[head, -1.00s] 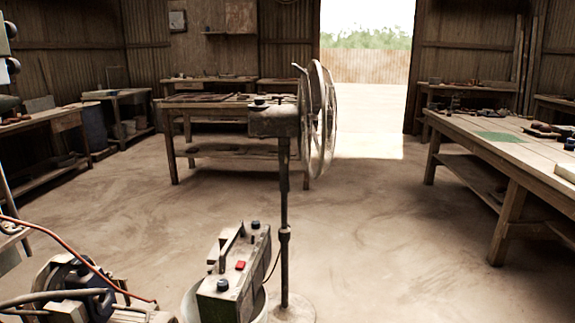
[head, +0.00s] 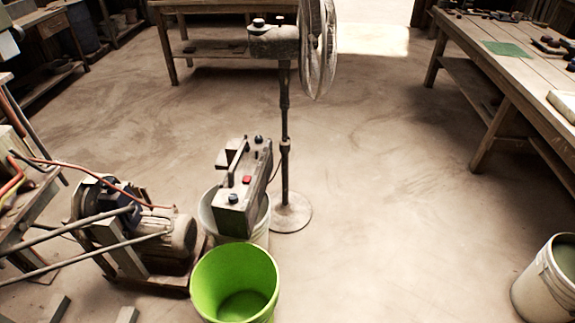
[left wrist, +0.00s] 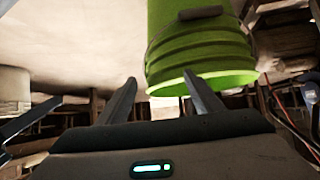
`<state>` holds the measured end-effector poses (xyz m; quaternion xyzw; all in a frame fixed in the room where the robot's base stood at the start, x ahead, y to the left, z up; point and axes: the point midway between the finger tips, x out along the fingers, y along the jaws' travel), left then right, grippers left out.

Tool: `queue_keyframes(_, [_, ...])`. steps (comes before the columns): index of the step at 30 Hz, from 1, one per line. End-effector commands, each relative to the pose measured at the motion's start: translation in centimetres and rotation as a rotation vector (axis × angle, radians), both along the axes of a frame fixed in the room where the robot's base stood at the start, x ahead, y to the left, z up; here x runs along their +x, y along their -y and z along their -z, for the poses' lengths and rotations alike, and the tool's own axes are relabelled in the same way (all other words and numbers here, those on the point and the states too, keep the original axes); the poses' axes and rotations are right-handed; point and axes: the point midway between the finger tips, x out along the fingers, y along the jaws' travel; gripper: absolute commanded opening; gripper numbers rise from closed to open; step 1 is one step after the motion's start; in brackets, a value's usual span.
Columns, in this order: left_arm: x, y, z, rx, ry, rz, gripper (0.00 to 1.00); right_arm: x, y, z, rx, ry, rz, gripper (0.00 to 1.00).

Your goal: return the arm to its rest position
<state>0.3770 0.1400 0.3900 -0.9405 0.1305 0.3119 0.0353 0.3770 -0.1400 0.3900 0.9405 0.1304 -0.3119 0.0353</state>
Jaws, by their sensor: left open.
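My left gripper (left wrist: 160,78) shows in the left wrist view, where the scene appears upside down. Its two dark fingers stand apart with nothing between them, so it is open and empty. Beyond the fingertips is a bright green bucket (left wrist: 200,48) with a wire handle and grip. The gripper looks apart from it, though the exact gap is hard to judge. In the head view the green bucket (head: 207,298) stands on the floor at the bottom, left of centre. Neither gripper shows in the head view, and my right gripper is in no view.
Behind the green bucket, a pale bucket (head: 262,238) holds a grey control box (head: 236,206) beside a pedestal fan (head: 285,105). A motor unit (head: 178,240) with hoses stands left. A workbench (head: 515,75) and another pale bucket (head: 530,287) are right. The middle-right floor is open.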

Motion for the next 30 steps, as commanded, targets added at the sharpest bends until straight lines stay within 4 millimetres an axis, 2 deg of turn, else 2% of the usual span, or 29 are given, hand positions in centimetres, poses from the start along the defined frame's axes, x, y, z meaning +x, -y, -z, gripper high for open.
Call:
queue_keyframes(1, [-1.5, -0.9, 0.4, 0.023, -0.081, -0.011, 0.60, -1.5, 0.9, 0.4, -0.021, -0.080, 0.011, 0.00])
queue_keyframes(6, [-6.3, -3.5, 4.5, 0.078, -0.300, -0.042, 0.60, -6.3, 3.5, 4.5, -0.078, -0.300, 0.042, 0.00])
queue_keyframes(11, [-9.2, -4.8, 6.5, 0.103, -0.411, -0.059, 0.60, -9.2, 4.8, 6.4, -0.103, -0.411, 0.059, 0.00])
queue_keyframes(15, [-9.9, -5.1, 7.1, 0.110, -0.438, -0.062, 0.60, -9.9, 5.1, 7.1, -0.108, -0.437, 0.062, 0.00])
queue_keyframes(29, [-9.9, -5.1, 7.1, 0.109, -0.435, -0.061, 0.60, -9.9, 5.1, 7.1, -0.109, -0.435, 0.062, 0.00])
queue_keyframes(30, [-9.9, -5.1, 7.1, 0.109, -0.435, -0.061, 0.58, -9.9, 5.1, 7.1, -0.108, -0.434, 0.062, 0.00])
